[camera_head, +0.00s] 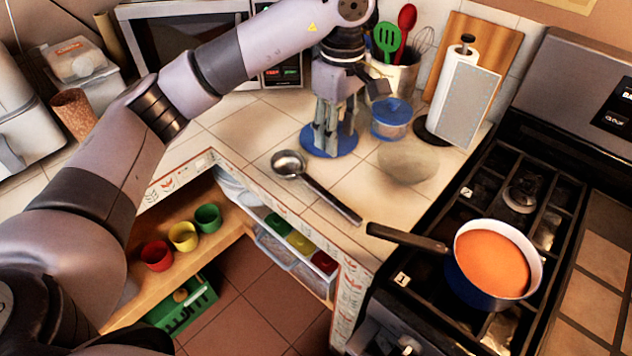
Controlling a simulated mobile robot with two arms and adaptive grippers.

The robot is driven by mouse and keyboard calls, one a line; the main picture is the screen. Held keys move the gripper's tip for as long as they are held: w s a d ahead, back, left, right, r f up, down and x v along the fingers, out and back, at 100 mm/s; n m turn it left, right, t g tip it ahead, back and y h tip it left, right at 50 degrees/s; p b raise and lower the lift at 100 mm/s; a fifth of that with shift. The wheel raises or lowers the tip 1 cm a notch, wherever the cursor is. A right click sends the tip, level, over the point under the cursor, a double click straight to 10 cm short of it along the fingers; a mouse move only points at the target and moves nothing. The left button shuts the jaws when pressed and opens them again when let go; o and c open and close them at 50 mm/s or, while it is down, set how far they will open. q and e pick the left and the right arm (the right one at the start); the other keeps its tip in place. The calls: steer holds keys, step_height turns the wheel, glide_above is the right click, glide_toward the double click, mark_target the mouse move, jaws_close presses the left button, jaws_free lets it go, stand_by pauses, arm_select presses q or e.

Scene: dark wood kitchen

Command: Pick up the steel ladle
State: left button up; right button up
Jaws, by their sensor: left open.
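The steel ladle (315,188) lies on the light tiled counter. Its round bowl is at the upper left, and its dark handle runs down and right toward the counter's front edge near the stove. My left gripper (326,140) points down above the counter, behind and to the right of the ladle's bowl in the picture. Its fingers are open and apart from the ladle, in front of a round blue object (346,144) that they partly hide. I cannot tell the exact height of the fingertips. My right gripper is not in view.
A pot of orange soup (492,260) sits on the stove, its handle reaching toward the counter edge. A blue-lidded container (391,119), a utensil holder (398,80) and a paper towel roll (456,78) stand behind. Cups (157,256) sit on a lower shelf.

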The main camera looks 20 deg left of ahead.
arm_select(q)
steer(key=p, duration=0.3)
glide_above(331, 197)
steer(key=f, duration=1.1)
steer(key=shift+w+d+f, duration=0.2)
steer(key=shift+f, duration=0.05)
steer(key=shift+s+a+f+p, duration=0.1)
steer(key=shift+f+p, duration=0.2)
steer(key=shift+f, duration=0.3)
step_height(331, 197, down, 4)
steer(key=shift+s+a+r+p, duration=0.15)
steer(key=shift+r+p, duration=0.1)
steer(key=shift+p, duration=0.5)
steer(key=shift+f, duration=0.4)
jaws_close()
